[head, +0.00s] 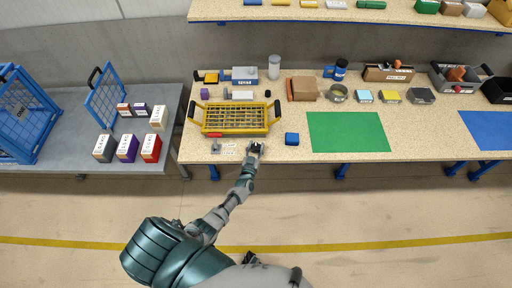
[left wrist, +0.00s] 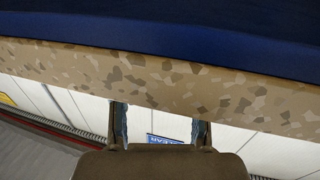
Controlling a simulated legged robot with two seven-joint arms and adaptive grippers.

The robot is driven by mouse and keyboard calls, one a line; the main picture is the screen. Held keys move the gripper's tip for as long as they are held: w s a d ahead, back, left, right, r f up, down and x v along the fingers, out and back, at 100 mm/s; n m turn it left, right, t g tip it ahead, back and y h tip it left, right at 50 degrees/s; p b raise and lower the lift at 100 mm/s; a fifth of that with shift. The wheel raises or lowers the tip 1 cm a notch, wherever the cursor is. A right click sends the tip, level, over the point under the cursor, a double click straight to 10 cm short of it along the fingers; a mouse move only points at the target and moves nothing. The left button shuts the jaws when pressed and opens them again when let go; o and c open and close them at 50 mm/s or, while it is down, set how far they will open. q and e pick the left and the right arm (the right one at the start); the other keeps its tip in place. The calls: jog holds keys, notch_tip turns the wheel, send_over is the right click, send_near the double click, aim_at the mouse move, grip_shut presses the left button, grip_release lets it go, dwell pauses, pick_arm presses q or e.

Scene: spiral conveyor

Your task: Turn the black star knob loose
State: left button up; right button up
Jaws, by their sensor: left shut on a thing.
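My left gripper (head: 255,148) is at the front edge of the speckled bench, just in front of the yellow frame's right end. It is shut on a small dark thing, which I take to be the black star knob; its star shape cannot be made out. In the left wrist view the two fingers of my left gripper (left wrist: 160,122) stand apart, and their tips pass out of sight behind the bench edge (left wrist: 170,80). The knob does not show in that view. My right gripper is not in view.
A yellow frame with a grid (head: 230,118) lies behind the gripper. A grey side table (head: 75,130) with several boxes is at left. A blue beam (left wrist: 160,28) runs along the bench edge.

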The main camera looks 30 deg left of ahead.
pick_arm(q)
jog(key=o, duration=1.1)
jog(key=shift+s+f, duration=0.1)
jog(key=shift+f, duration=0.1)
jog(key=shift+o, duration=0.3)
jog(key=shift+r, duration=0.1)
jog(key=v, duration=1.2)
